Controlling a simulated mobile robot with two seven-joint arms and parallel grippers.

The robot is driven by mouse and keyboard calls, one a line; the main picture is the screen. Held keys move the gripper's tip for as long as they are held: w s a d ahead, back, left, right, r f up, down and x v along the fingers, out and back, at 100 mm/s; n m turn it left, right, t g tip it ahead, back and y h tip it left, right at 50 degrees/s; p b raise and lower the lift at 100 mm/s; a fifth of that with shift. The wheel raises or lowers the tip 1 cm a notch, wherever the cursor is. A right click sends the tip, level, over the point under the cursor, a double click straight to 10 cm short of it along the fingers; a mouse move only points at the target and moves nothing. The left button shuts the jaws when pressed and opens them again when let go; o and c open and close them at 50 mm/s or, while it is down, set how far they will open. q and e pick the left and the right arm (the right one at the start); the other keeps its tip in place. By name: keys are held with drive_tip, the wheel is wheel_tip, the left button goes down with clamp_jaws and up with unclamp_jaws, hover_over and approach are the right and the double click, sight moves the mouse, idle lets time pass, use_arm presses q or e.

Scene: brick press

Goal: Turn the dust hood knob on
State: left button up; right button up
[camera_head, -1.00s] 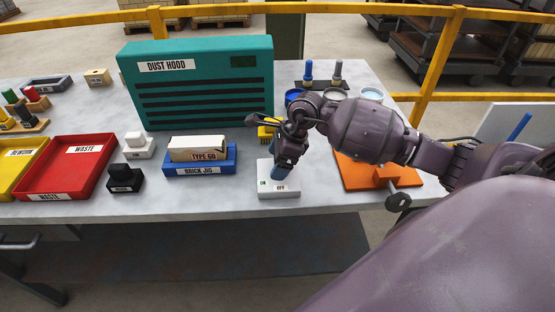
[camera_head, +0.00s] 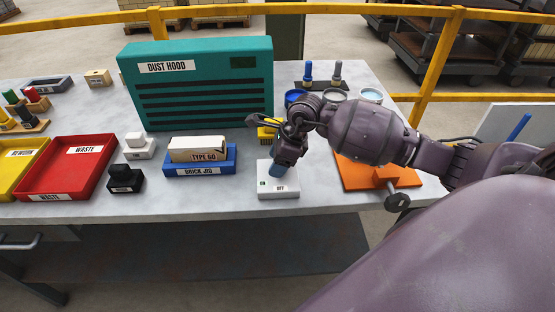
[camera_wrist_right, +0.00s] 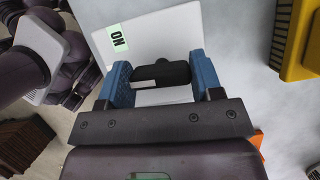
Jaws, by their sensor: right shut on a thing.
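The dust hood (camera_head: 200,100) is a teal box with dark slots and a dark panel at its upper right, standing at the back of the table. The switch box (camera_head: 277,192) is white with a green ON label and an OFF label, in front of the hood's right end. My right gripper (camera_head: 278,171) reaches down over it. In the right wrist view, its blue fingers (camera_wrist_right: 161,80) are shut on the black knob (camera_wrist_right: 165,72), one on each side. A white mark shows at the knob's left part, and the ON label (camera_wrist_right: 119,37) lies above left.
A blue brick jig (camera_head: 227,160) with a brick stands left of the switch box. A yellow block (camera_head: 266,135) is close behind my right gripper. An orange fixture (camera_head: 362,180) is to the right. Red and yellow trays lie far left.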

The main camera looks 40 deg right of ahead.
drive_tip(key=m+h+p, duration=0.1)
drive_tip(key=m, duration=0.2)
drive_tip(key=m+t+h+p, duration=0.1)
drive_tip(key=m, duration=0.1)
drive_tip(key=shift+r+m, duration=0.15)
drive_tip(key=shift+m, duration=0.25)
drive_tip(key=m+h, duration=0.1)
drive_tip(key=m, duration=0.1)
drive_tip(key=m+p, duration=0.1)
drive_tip(key=m, duration=0.2)
drive_tip(key=shift+t+h, duration=0.4)
drive_tip(key=o, duration=0.9)
drive_tip(key=v, duration=1)
drive_tip(key=shift+s+a+r, duration=0.1)
drive_tip(key=shift+r, duration=0.2)
